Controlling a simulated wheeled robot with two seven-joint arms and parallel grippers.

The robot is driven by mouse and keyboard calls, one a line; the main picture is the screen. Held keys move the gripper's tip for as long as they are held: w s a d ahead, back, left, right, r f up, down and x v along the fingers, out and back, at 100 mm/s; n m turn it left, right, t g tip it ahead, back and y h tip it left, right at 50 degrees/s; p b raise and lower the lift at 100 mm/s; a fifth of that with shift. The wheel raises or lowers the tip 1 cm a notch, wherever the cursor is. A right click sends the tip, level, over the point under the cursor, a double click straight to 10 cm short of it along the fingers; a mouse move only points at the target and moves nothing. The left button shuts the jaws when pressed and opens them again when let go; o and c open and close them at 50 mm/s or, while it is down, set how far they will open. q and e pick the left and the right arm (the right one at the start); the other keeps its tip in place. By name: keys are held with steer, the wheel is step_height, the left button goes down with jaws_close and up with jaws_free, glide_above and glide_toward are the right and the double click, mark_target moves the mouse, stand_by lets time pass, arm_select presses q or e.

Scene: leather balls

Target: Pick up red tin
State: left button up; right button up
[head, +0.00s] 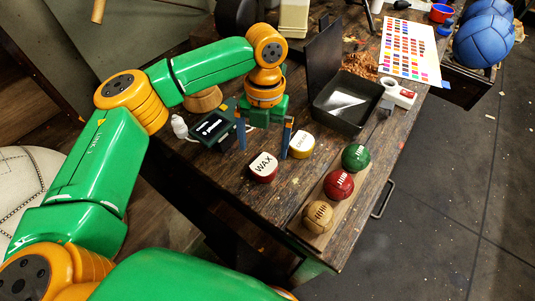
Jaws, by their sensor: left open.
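The red tin (262,173) has a white lid marked WAX and sits upright on the dark wooden table, left of the balls. My left gripper (264,143) points down with its two blue-grey fingers apart and nothing between them. In the head view the fingers show just behind and above the red tin, and I cannot tell their exact height. The right finger overlaps the edge of a yellow tin (301,146) with a pale lid; I cannot tell whether they touch. My right gripper is not in view.
Green (356,157), red (338,184) and tan (318,216) balls stand on a wooden board at the right table edge. Behind are an open black box (350,122), a white tape roll (397,92), a dark device with a screen (212,128) and a small white bottle (180,127).

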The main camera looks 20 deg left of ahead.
mark_target(263, 163)
arm_select(q)
steer(key=f, duration=0.1)
steer(key=s+f, duration=0.1)
steer(key=f, duration=0.1)
steer(key=f+p, duration=0.1)
steer(key=shift+s+d+f, duration=0.15)
steer(key=shift+s+d, duration=0.05)
steer(key=shift+s, duration=0.1)
steer(key=shift+w+f, duration=0.25)
steer(key=shift+f, duration=0.2)
steer(key=shift+s+r, duration=0.1)
steer(key=c, duration=1.1)
steer(key=shift+c, duration=0.9)
steer(key=shift+r, duration=0.1)
